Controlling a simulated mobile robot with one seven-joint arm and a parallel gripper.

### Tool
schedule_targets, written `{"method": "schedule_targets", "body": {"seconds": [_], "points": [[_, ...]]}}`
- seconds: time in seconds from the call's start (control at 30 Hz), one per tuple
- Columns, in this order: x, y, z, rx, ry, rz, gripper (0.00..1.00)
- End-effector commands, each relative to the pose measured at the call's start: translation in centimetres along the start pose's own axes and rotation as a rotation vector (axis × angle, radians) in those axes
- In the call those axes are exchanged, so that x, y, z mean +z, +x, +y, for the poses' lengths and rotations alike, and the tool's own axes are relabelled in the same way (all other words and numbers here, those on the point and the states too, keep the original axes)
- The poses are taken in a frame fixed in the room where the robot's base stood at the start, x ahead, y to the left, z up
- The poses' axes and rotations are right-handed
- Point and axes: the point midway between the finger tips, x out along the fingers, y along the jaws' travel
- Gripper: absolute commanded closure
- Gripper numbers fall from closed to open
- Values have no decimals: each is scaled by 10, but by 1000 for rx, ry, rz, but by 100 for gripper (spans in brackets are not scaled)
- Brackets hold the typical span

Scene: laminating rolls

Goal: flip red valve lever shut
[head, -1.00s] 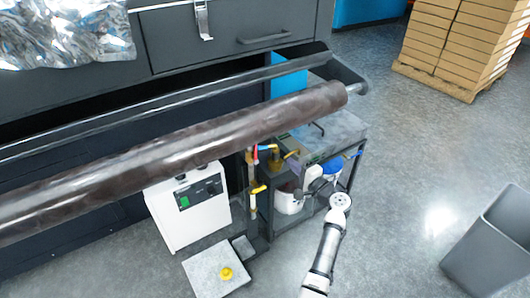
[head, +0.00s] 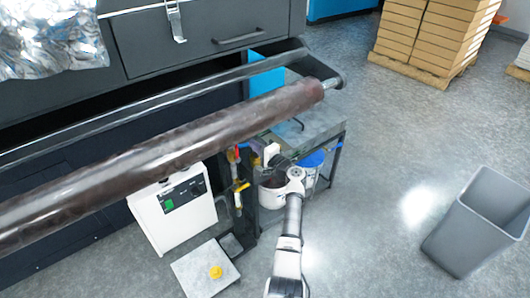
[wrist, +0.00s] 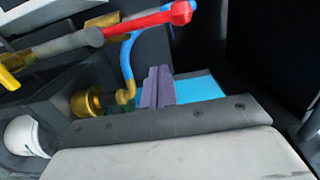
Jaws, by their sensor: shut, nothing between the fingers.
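The red valve lever (head: 237,153) shows small in the head view, on the upright pipe below the big dark roll. In the wrist view the red lever (wrist: 150,20) lies nearly level near the top, joined to a grey and brass pipe. My gripper (head: 268,151) is to the right of the lever in the head view, apart from it. In the wrist view its fingers (wrist: 157,86) are shut together with nothing between them, below the lever in the picture. The exact gap in depth cannot be told.
A yellow handle (head: 241,187) sits lower on the pipe. A blue hose (wrist: 127,60) and a brass fitting (wrist: 86,103) are near my fingers. The dark roll (head: 170,150) hangs above. A white box (head: 173,212) stands left; open floor lies right.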

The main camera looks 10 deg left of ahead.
Motion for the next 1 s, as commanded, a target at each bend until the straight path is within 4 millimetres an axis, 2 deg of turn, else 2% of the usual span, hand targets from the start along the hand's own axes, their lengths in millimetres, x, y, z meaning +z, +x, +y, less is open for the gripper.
{"method": "schedule_targets", "body": {"seconds": [0.03,0.1,0.3,1.0], "points": [[12,0,-2,4,3,-4,100],[22,2,-2,3,2,-3,100],[35,6,0,2,2,-1,100],[40,6,2,4,-52,-1,100]]}}
